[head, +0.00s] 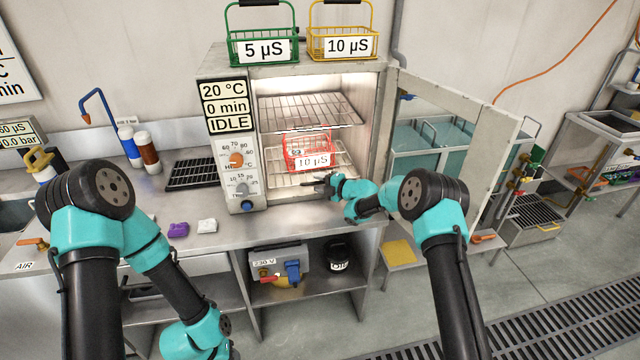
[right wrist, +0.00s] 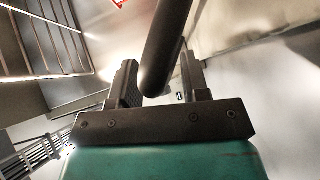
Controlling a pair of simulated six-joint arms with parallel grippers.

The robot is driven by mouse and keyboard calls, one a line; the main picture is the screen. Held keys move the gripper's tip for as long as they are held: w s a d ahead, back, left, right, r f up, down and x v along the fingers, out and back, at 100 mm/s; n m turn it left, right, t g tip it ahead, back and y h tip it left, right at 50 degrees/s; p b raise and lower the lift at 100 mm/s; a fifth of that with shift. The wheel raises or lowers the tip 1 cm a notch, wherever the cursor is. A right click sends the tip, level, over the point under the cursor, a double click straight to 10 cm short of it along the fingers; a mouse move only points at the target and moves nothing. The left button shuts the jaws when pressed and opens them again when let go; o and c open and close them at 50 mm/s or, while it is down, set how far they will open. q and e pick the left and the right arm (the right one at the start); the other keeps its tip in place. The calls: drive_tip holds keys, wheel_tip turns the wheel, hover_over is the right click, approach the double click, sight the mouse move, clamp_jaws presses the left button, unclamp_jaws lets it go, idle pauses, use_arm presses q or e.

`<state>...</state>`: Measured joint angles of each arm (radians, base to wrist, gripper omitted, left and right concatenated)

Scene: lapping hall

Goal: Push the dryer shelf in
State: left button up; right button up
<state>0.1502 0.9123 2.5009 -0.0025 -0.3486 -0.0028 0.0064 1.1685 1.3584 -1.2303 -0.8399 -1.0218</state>
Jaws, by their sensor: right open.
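The dryer (head: 228,150) stands on the bench with its door (head: 455,125) open to the right. Inside are an upper wire shelf (head: 310,112) and a lower wire shelf (head: 285,180). A red wire basket (head: 308,143) labelled 10 µS sits on the lower shelf. My right gripper (head: 322,182) is open at the front of the lower shelf. In the right wrist view a dark, round-ended bar shows between the spread fingers of this gripper (right wrist: 159,65); I cannot tell what it belongs to or whether they touch it. My left gripper is out of view.
A green basket (head: 262,48) and a yellow basket (head: 342,43) stand on top of the dryer. Two bottles (head: 148,152), a purple item (head: 178,230) and a white item (head: 207,226) are on the bench to the left. The bench front (head: 300,228) is clear.

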clamp_jaws()
idle(0.3)
